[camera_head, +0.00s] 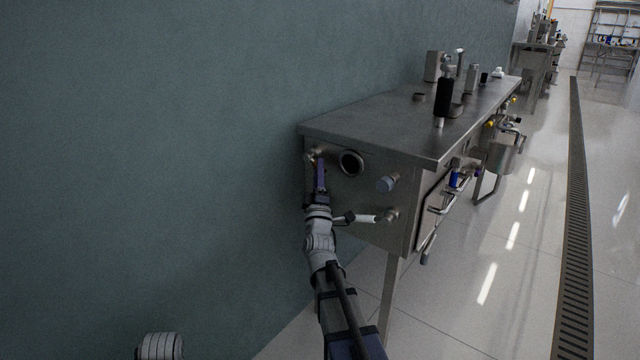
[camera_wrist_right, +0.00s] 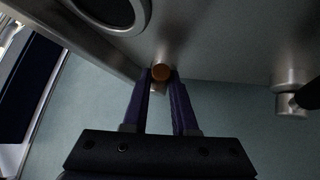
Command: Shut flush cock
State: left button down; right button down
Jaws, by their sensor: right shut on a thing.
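The right gripper (camera_head: 318,182) reaches up to the end panel of a steel bench (camera_head: 375,180). Its purple fingers are shut on a small metal cock (camera_head: 312,155) near the panel's upper left corner. Part of the cock is hidden behind the fingers. Which fitting is the flush cock is not marked. My left gripper is not in view.
A round dark port (camera_head: 351,163) and a grey-blue capped fitting (camera_head: 387,184) are on the same panel. A green wall (camera_head: 150,150) stands close on the left. A floor drain grate (camera_head: 575,230) runs along the open floor at the right.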

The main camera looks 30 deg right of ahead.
jog(key=shift+w+a+f+m+g+h+b, duration=0.35)
jog(key=shift+w+m+g+h+b, duration=0.55)
jog(key=shift+m+g+h, duration=2.4)
jog(key=shift+w+a+f+m+g+h+b, duration=0.35)
jog(key=shift+m+g+h+b, duration=1.05)
jog(key=shift+m, duration=3.35)
jog(key=shift+w+a+f+m+g+h+b, duration=0.15)
jog(key=shift+w+f+m+g+h+b, duration=0.5)
jog(key=shift+m+g+h, duration=2.75)
jog(key=shift+w+r+m+y, duration=0.15)
jog(key=shift+m+y, duration=0.2)
jog(key=shift+m, duration=0.2)
jog(key=shift+w+r+m+y, duration=0.1)
jog(key=shift+w+m+y, duration=0.05)
jog(key=shift+m+y, duration=0.3)
jog(key=shift+t, duration=0.4)
jog(key=c, duration=0.7)
grip_release()
jog(key=shift+s, duration=0.15)
